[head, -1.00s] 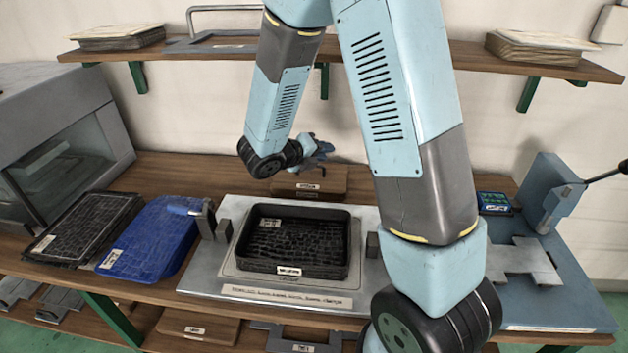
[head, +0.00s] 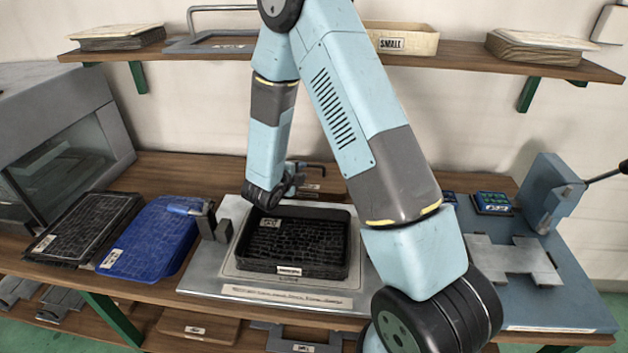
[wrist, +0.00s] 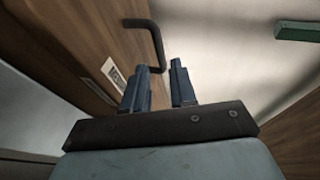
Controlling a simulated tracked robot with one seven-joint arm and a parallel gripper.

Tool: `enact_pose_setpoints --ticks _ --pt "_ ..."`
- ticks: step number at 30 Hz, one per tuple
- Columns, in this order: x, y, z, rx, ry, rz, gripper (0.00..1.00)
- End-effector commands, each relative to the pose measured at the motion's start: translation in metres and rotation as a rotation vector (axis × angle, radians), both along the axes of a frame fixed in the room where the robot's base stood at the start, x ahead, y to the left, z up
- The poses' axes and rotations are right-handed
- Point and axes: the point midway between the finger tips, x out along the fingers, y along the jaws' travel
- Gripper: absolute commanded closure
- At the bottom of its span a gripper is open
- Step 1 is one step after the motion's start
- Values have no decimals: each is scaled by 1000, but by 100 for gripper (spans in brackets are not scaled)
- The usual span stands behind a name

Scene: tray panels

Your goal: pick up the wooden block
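The wooden block (head: 330,186) sits at the back of the bench, behind the black tray, partly hidden by my arm. A pale label is on its front and a dark bent handle (head: 312,166) rises from it. In the wrist view the handle (wrist: 157,42) stands just beyond my fingers, with the labelled brown wood (wrist: 85,60) to the left. My gripper (wrist: 158,75) is open, with a clear gap between its two dark fingers and nothing in it. In the head view my gripper (head: 295,180) is at the block's left front side, beside the handle.
A black tray (head: 292,270) lies on a grey plate (head: 215,283) in front of the block. A blue panel (head: 150,235) and a black panel are left. A blue-grey press (head: 552,195) stands right. A shelf (head: 470,58) with a bin labelled SMALL runs above.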

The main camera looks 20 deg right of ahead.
Motion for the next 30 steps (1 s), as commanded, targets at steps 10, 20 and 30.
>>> enact_pose_setpoints --ticks 10,20,30 --pt "21 -19 -10 0 0 -2 74" --pt "43 -42 -24 2 -2 -5 74" --pt "55 -51 -28 2 -2 -2 74"
